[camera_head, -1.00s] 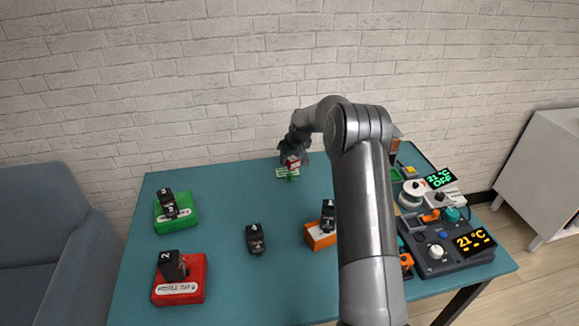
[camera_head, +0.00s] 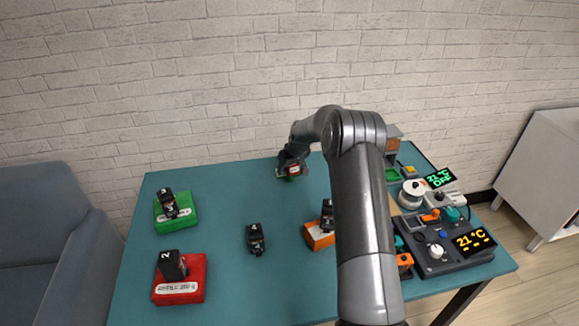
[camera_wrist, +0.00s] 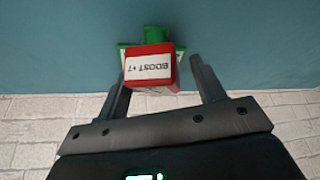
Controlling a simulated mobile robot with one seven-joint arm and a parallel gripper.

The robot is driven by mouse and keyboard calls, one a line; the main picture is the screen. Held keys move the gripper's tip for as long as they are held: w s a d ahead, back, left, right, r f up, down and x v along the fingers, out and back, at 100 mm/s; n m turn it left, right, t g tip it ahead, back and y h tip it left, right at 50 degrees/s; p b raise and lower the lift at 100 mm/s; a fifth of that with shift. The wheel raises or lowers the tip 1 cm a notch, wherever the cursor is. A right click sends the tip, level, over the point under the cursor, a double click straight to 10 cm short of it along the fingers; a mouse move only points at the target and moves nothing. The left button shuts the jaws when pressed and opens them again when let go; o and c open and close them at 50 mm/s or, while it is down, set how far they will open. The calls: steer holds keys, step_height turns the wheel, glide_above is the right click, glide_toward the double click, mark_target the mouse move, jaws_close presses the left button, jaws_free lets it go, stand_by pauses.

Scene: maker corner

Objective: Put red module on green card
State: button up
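In the head view my gripper (camera_head: 289,162) is low at the table's far edge, over the red module (camera_head: 293,170) and the mostly hidden card.
The teal table (camera_head: 225,205) is clear around the card. A green box (camera_head: 186,212), a red box (camera_head: 195,284) and an orange box (camera_head: 315,241) stand nearer, with a black block (camera_head: 256,240) among them. Devices (camera_head: 445,250) crowd the right side. The brick wall is close behind.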

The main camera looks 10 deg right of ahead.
steer(key=shift+r, duration=0.1)
steer(key=v, duration=1.2)
steer(key=s+a+r+m+h, duration=0.1)
steer(key=s+a+r, duration=0.1)
steer(key=s+r, duration=0.75)
steer(key=s+a+r+m, duration=0.1)
steer(key=s+a+r, duration=0.1)
steer(key=s+r, duration=0.75)
steer(key=s+f+m+t, duration=0.1)
steer(key=s+m, duration=0.1)
steer(key=s, duration=2.7)
steer(key=shift+s+a+m+h, duration=0.3)
steer(key=shift+s+a+h, duration=0.05)
steer(key=shift+a+h, duration=0.05)
steer(key=shift+f, duration=0.1)
